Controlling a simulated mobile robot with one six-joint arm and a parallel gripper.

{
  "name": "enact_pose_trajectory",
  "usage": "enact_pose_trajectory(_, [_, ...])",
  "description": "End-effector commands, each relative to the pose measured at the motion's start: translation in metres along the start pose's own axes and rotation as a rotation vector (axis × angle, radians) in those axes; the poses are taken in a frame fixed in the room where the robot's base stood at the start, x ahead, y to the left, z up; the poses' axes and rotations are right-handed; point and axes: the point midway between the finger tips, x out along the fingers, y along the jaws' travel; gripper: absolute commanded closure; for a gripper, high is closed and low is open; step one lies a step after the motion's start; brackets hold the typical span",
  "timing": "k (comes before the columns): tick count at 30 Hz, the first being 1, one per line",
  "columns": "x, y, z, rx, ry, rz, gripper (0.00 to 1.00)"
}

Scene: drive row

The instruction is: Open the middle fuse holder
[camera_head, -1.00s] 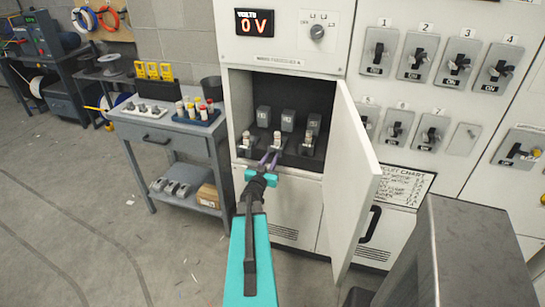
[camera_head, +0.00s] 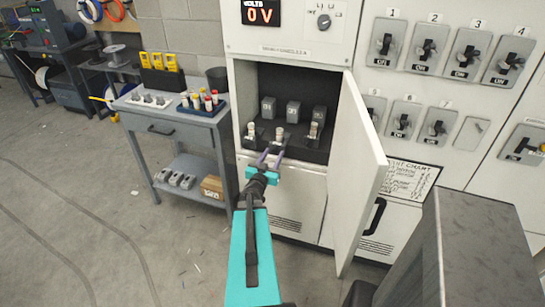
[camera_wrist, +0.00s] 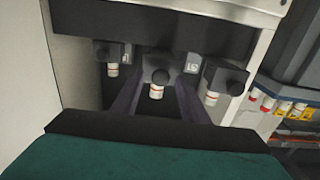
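Three fuse holders stand in a row in the open cabinet, each with a pale, banded fuse showing. The middle fuse holder (camera_head: 280,134) is between the left holder (camera_head: 251,130) and the right holder (camera_head: 314,131). My gripper (camera_head: 272,157) is in front of and just below the middle holder, with its purple fingers apart. My fingers partly hide the holder's lower part in the head view.
The cabinet door (camera_head: 361,175) stands open to the right of my arm. Grey numbered blocks (camera_head: 293,112) stand behind the holders. A grey table (camera_head: 135,124) with a tray of fuses (camera_head: 203,108) is at the left. The voltage display (camera_head: 260,13) reads 0 V.

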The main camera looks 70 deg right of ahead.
Motion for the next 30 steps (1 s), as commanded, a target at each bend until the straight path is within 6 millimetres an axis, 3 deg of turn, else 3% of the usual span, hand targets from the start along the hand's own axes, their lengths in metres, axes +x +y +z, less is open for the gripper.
enact_pose_trajectory(11, [-0.006,0.000,0.000,0.000,0.000,-0.001,0.59])
enact_pose_trajectory(30, [-0.060,0.000,-0.003,-0.001,-0.001,0.000,0.59])
